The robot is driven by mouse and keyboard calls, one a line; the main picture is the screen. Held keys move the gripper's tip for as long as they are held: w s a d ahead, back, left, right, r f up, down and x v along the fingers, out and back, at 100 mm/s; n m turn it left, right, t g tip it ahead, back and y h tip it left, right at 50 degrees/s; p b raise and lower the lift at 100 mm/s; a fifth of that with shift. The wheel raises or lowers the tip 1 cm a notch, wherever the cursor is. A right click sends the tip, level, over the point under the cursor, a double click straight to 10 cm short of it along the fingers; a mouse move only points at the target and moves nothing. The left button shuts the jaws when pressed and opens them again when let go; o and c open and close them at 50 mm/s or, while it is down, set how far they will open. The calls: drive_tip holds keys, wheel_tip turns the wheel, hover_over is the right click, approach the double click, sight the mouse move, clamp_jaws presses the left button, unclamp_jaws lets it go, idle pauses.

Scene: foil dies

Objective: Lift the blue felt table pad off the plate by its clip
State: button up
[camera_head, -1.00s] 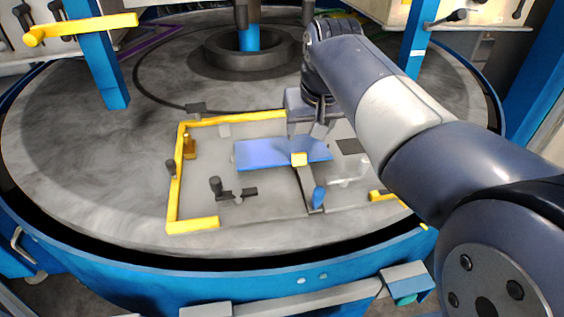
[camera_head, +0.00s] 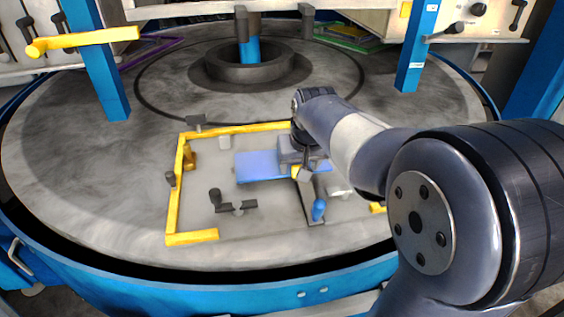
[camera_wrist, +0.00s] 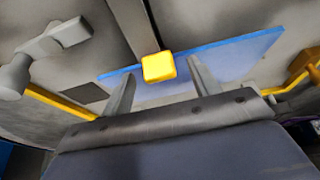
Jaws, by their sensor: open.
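The blue felt pad (camera_head: 258,166) lies flat on the grey plate (camera_head: 270,214) inside the yellow frame. A yellow clip (camera_head: 295,171) sits on its near edge, partly hidden by my gripper in the head view. The wrist view shows the pad (camera_wrist: 226,64) and the clip (camera_wrist: 158,66) between and just beyond my fingertips. My gripper (camera_head: 304,172) is over the right part of the pad. In the wrist view my gripper (camera_wrist: 158,76) is open, one finger on each side of the clip, with gaps beside it. Whether the fingers are level with the clip I cannot tell.
A yellow frame (camera_head: 176,190) borders the plate. A dark toggle clamp (camera_head: 230,205) stands at the front left, a blue-handled one (camera_head: 318,209) at the front right. A dark ring hub (camera_head: 249,66) rises behind.

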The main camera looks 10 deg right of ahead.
clamp_jaws()
idle(0.6)
